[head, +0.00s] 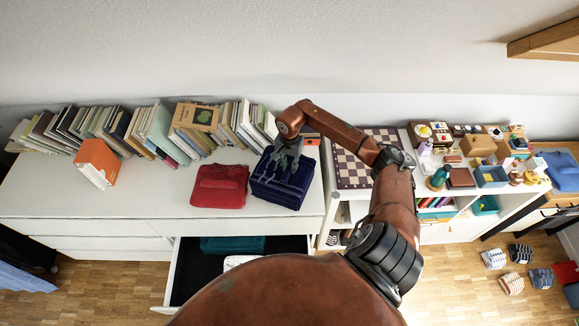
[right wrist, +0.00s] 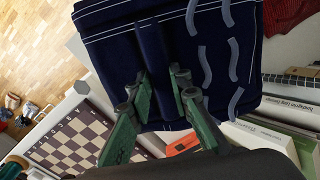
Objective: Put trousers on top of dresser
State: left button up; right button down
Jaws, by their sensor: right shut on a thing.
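The trousers (head: 281,190) are a folded dark blue bundle with pale lines, at the right end of the white dresser top (head: 110,208). My right gripper (head: 288,158) reaches down to their back edge and is shut on a fold of the cloth. In the right wrist view the fingers (right wrist: 160,85) pinch the trousers (right wrist: 115,50), which show wavy grey stripes and white stitching. I cannot tell whether the bundle rests fully on the top. My left gripper is not in view.
A folded red garment (head: 219,187) lies left of the trousers. The open drawer (head: 185,280) below holds teal cloth (head: 232,244) and white cloth. A chessboard (head: 350,170) lies to the right.

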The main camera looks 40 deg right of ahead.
jog(key=shift+f, duration=0.25)
jog(key=c, duration=1.8)
grip_release()
jog(key=shift+f, duration=0.1)
jog(key=shift+o, duration=0.2)
notch_tip(320, 180, up, 8)
jog(key=shift+f+b, duration=0.2)
jog(key=shift+b, duration=0.45)
